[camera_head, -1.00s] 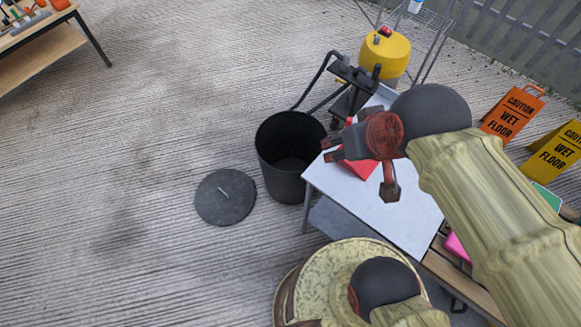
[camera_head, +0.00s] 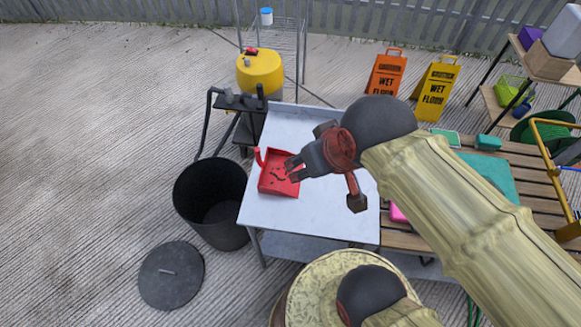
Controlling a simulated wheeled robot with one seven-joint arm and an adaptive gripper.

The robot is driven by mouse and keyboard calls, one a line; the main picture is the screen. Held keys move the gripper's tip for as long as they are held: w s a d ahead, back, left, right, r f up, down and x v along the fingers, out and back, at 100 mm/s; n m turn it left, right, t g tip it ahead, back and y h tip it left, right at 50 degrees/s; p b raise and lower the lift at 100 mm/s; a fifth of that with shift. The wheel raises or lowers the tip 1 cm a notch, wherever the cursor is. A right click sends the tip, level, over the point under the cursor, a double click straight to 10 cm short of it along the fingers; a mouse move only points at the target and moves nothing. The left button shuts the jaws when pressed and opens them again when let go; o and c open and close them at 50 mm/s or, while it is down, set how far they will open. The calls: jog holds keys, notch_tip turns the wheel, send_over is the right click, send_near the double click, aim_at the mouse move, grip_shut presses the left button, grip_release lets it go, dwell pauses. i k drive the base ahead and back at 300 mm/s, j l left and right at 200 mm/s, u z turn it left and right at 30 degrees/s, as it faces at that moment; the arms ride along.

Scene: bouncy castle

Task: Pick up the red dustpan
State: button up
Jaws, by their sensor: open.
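The red dustpan (camera_head: 280,178) lies on the white-topped table (camera_head: 300,218), left of the table's middle. Its pan has dark marks on it, and a short red handle part sticks up at its upper left. My gripper (camera_head: 291,169) is open, and its fingers point left over the right side of the dustpan, covering a little of it. I cannot tell from this view how high the fingers are above it or whether they touch.
A black bin (camera_head: 210,204) stands left of the table, its round lid (camera_head: 171,275) on the ground. A yellow vacuum (camera_head: 260,73) stands behind. Wet floor signs (camera_head: 385,74) stand at the back. A slatted bench (camera_head: 500,205) with several items adjoins on the right.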

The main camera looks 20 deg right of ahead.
aim_at(274, 157)
jog(key=j+z, duration=0.35)
jog(key=j, duration=0.85)
jog(key=i+j+z, duration=0.15)
jog(key=j, duration=0.25)
jog(key=i+j+z, duration=0.15)
jog(key=i+j, duration=0.2)
jog(key=j, duration=0.1)
